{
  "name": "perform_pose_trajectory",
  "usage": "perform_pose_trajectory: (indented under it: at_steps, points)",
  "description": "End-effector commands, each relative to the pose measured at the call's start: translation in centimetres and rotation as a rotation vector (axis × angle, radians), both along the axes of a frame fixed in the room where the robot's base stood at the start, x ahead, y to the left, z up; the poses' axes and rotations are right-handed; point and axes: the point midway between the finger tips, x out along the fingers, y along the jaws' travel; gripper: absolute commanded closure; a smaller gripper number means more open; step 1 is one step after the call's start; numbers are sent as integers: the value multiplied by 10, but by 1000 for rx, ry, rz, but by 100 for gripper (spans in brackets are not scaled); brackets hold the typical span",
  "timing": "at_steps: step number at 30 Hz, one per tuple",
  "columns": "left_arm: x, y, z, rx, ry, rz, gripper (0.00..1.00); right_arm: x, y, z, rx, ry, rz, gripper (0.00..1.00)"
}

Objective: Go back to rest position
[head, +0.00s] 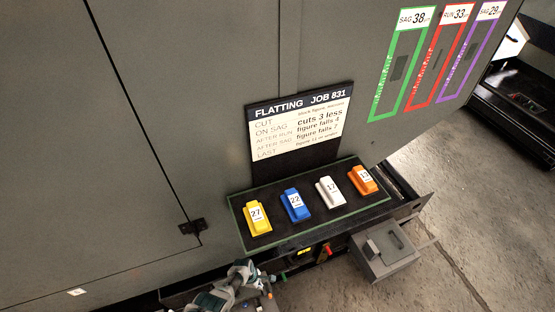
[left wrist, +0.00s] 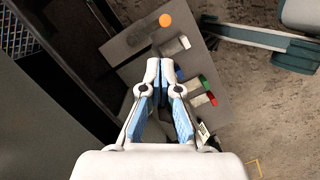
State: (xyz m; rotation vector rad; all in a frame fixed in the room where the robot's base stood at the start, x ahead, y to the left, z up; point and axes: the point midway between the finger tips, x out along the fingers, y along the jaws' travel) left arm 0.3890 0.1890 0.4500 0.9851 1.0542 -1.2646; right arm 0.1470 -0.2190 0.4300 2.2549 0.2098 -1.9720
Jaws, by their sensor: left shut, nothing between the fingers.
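My left gripper (head: 243,275) shows at the bottom of the head view, below the front edge of the block tray, partly cut off by the frame. In the left wrist view my left gripper (left wrist: 160,66) has its fingertips together, with nothing between them. Behind it in that view is a grey panel (left wrist: 135,42) with an orange round piece (left wrist: 165,20) and small white, blue, green and red parts. My right gripper does not show in either view.
A dark green-rimmed tray (head: 290,240) holds yellow (head: 257,219), blue (head: 295,205), white (head: 329,191) and orange (head: 362,180) numbered blocks. A job sign (head: 300,125) stands behind it. A grey box (head: 385,253) juts out at lower right. Open floor (head: 480,220) lies right.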

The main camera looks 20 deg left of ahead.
Motion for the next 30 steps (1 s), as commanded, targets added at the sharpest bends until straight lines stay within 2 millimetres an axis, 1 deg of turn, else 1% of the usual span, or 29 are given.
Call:
perform_pose_trajectory:
  at_steps: [3, 5, 8, 11, 12, 14, 15, 18, 21, 24, 25, 27, 30]
  points:
    - [0, 0, 0, 0, 0, -2, 100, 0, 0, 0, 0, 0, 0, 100]
    - [-5, 1, -2, 6, -4, -24, 100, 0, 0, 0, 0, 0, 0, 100]
    - [-26, 8, -13, 37, -38, -158, 100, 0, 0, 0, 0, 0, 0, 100]
    - [-70, 18, -29, 94, -99, -439, 100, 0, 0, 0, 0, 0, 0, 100]
    - [-90, 23, -34, 122, -129, -581, 100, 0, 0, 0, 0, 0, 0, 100]
    - [-120, 28, -39, 162, -171, -806, 100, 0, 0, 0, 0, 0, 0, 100]
    - [-140, 30, -40, 186, -197, -954, 100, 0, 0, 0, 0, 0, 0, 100]
    - [-184, 32, -37, 233, -249, -1294, 100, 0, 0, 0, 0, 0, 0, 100]
    - [-216, 32, -30, 266, -287, -1558, 100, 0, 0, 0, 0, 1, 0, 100]
    - [-235, 30, -23, 284, -308, -1726, 100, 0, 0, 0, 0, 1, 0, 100]
    - [-238, 30, -22, 290, -314, -1758, 100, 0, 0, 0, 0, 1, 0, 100]
    - [-242, 29, -20, 294, -318, -1799, 100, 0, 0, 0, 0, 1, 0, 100]
    - [-242, 29, -20, 294, -318, -1799, 100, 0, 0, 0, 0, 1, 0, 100]
